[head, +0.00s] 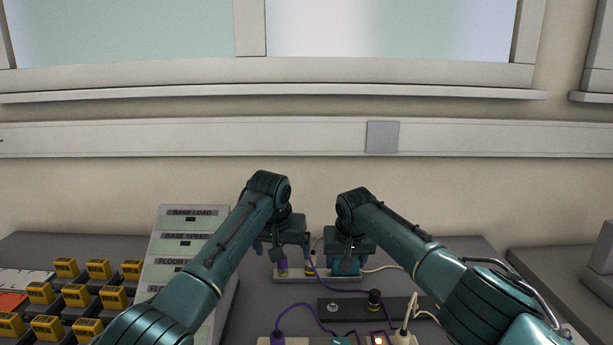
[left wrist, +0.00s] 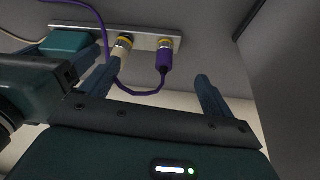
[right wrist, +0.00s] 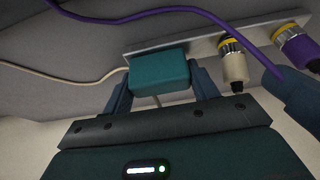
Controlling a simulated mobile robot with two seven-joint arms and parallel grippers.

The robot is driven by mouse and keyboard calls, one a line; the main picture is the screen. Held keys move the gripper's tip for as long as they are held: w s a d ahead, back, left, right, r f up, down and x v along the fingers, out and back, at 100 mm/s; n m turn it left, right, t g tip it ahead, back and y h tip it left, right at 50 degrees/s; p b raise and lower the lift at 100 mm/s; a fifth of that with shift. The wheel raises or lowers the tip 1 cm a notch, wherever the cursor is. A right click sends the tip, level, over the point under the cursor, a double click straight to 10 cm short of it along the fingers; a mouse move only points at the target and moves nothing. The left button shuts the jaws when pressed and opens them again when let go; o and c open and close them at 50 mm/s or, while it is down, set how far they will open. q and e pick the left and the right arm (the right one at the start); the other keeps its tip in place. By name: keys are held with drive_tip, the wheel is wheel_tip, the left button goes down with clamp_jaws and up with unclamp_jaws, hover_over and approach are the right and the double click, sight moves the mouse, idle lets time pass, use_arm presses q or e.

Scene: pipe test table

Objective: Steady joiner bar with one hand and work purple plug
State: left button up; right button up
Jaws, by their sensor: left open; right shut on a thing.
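The joiner bar (head: 318,280) is a pale strip at the back of the table; it also shows in the left wrist view (left wrist: 144,42). A teal block (right wrist: 160,74) is fixed on it beside a white plug (left wrist: 122,50) and the purple plug (left wrist: 163,58), both with yellow rings. My right gripper (right wrist: 160,85) is shut on the teal block. My left gripper (left wrist: 152,72) is open. Its fingers are apart, with the purple plug just beyond and between the fingertips, not gripped. In the head view both plugs are partly hidden by my left gripper (head: 281,252).
A dark strip with a black knob (head: 375,298) lies in front of the bar. A front block holds another purple plug (head: 278,338) and a lit switch (head: 379,340). Purple and white cables cross between. A labelled panel (head: 185,240) and several yellow blocks (head: 98,268) stand left.

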use_arm(q)
drive_tip(key=v, duration=0.6)
drive_tip(key=shift+a+r, duration=0.25)
drive_tip(key=shift+r, duration=0.05)
drive_tip(key=shift+s, duration=0.15)
drive_tip(key=shift+c, duration=0.2)
drive_tip(key=shift+f, duration=0.25)
drive_tip(key=c, duration=0.3)
drive_tip(key=shift+s+a+f+t, duration=0.15)
drive_tip(key=shift+s+f+t, duration=0.2)
drive_tip(key=shift+f+t, duration=0.35)
drive_tip(key=c, duration=0.3)
drive_tip(key=shift+s+f+t, duration=0.25)
drive_tip(key=shift+s+t, duration=0.45)
drive_tip(key=shift+t, duration=0.2)
drive_tip(key=shift+c, duration=1.3)
drive_tip(key=shift+t, duration=0.5)
drive_tip(key=x, duration=1.1)
drive_tip(key=shift+s+d+f, duration=0.35)
drive_tip(key=shift+f, duration=0.05)
